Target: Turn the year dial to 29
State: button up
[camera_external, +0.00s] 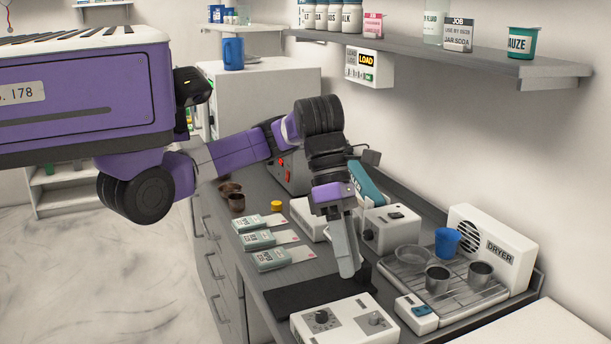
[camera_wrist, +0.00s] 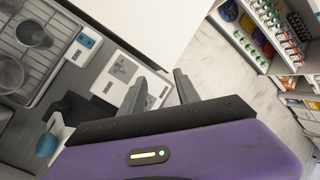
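In the wrist view what looks like the same box (camera_wrist: 122,68) lies beyond my fingers, partly hidden by the left one. My gripper (camera_external: 348,272) points down above the dark mat, behind the box and apart from its knobs. In the wrist view its two fingers (camera_wrist: 161,82) are spread with nothing between them.
A drying rack (camera_external: 455,294) with metal cups and a small blue-and-white device (camera_external: 415,314) stand right of the box. A dryer (camera_external: 493,252) is behind the rack. Several labelled packets (camera_external: 270,260) lie to the left. A dark mat (camera_external: 300,296) lies behind the box.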

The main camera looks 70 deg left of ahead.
aim_at(373, 315)
jog(key=shift+w+f+n+t+y+b, duration=0.3)
jog(key=shift+w+f+t+y, duration=0.45)
jog(key=shift+f, duration=1.45)
jog(key=shift+w+f+n+t+y+b, duration=0.15)
jog(key=shift+w+f+t+y+b, duration=0.2)
jog(key=shift+w+f, duration=1.25)
jog(key=shift+w+f+n+t+y+b, duration=0.25)
jog(key=shift+w+f+t+y+b, duration=0.25)
jog(key=shift+f, duration=2.25)
jog(key=shift+s, duration=0.15)
grip_shut()
